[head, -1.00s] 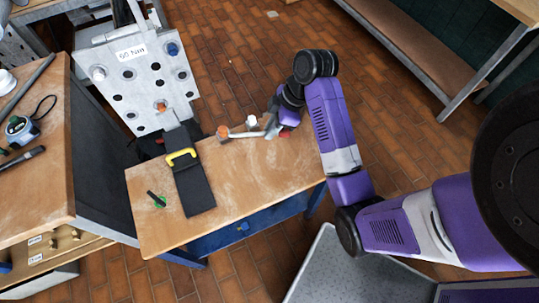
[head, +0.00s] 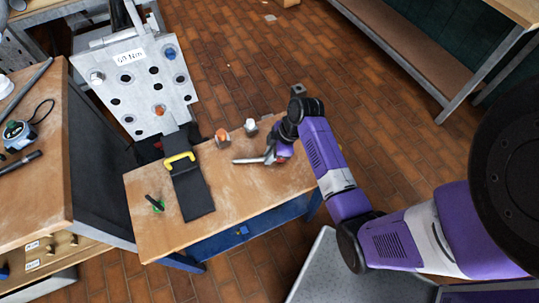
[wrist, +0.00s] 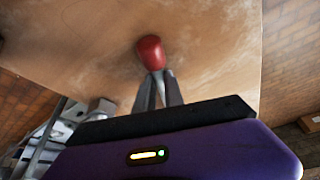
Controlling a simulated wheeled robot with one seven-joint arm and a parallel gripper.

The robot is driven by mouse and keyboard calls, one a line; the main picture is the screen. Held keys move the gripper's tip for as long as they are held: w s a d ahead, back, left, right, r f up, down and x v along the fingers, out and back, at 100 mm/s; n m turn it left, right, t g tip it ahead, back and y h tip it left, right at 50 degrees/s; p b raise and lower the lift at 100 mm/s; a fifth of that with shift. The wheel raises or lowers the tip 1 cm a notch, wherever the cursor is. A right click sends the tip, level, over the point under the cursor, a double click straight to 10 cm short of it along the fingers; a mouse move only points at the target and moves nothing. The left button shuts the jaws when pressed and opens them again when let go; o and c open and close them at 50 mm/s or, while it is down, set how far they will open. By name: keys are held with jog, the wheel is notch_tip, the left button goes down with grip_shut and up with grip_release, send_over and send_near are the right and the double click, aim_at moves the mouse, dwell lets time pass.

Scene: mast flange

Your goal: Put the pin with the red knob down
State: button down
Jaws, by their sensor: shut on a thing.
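My gripper (head: 271,154) is low over the right part of the wooden bench top (head: 240,195). In the wrist view its fingers (wrist: 157,88) are shut on the pin with the red knob (wrist: 150,53), and the knob shows at the fingertips. In the head view a grey shank (head: 247,161) points left from the gripper, lying roughly level just above or on the wood. I cannot tell whether it touches. The red knob is mostly hidden by the gripper in the head view.
An orange-topped piece (head: 222,138) and a white-topped piece (head: 250,127) stand behind the gripper. A black strap with a yellow handle (head: 180,160) and a green-knobbed item (head: 156,204) lie left. A perforated plate (head: 150,85) stands behind. The bench's front middle is clear.

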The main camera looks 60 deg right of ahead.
jog(key=c, duration=1.4)
grip_release()
jog(key=shift+c, duration=0.2)
